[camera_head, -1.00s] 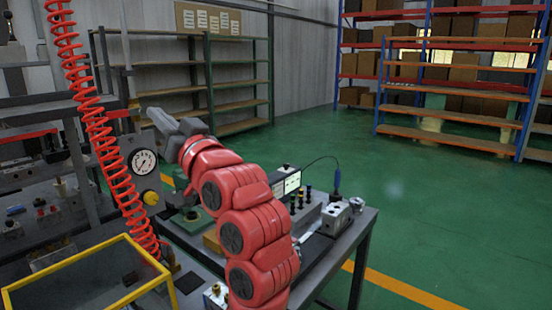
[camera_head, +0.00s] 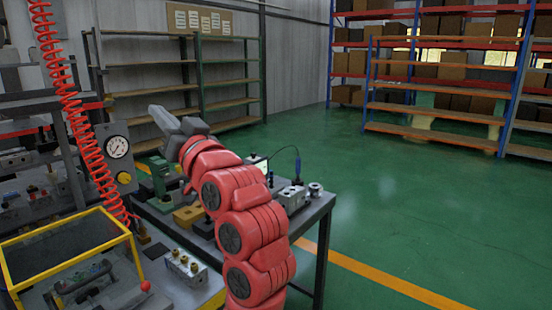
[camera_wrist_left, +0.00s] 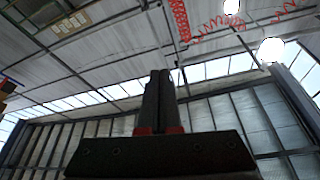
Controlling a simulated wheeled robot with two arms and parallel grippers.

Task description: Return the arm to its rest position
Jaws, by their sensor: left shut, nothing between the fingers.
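My left arm, red with dark grey joint caps, rises from the bottom of the head view. Its grey left gripper (camera_head: 165,118) points up and to the left, above the workbench, and holds nothing. In the left wrist view the two dark fingers (camera_wrist_left: 159,100) lie together, pointing at the ceiling and high windows. My right gripper does not show in either view.
A workbench (camera_head: 318,207) stands behind the arm with valve blocks (camera_head: 292,197) on it. A yellow-framed box (camera_head: 75,250), a metal block (camera_head: 187,270), a gauge (camera_head: 118,147) and a red coiled hose (camera_head: 75,100) are at left. Green floor (camera_head: 420,200) is clear at right.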

